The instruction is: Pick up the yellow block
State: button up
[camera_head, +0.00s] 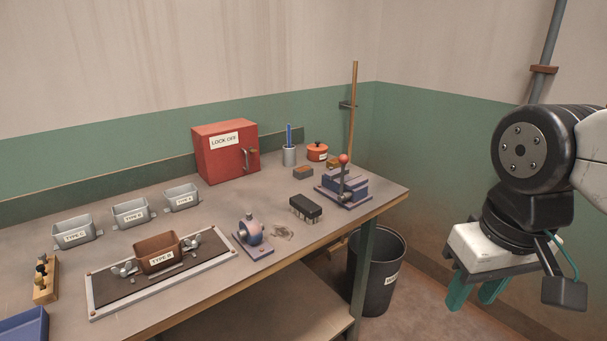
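No block of a clear bright yellow shows. A small yellow-brown block (334,162) sits at the back right of the workbench, close to the foot of the wooden pole and partly hidden by the vise. A wooden block with dark pegs (46,281) stands at the bench's left end. My gripper (472,300) hangs at the right, off the bench and far from both. Its two teal fingers point down with a gap between them, and nothing shows in the gap.
A dark bin (378,275) stands beside the bench's right end.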

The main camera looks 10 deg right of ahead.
aim_at(333, 162)
jog(key=z, duration=0.1)
jog(key=i, duration=1.35)
jog(key=z, duration=0.05)
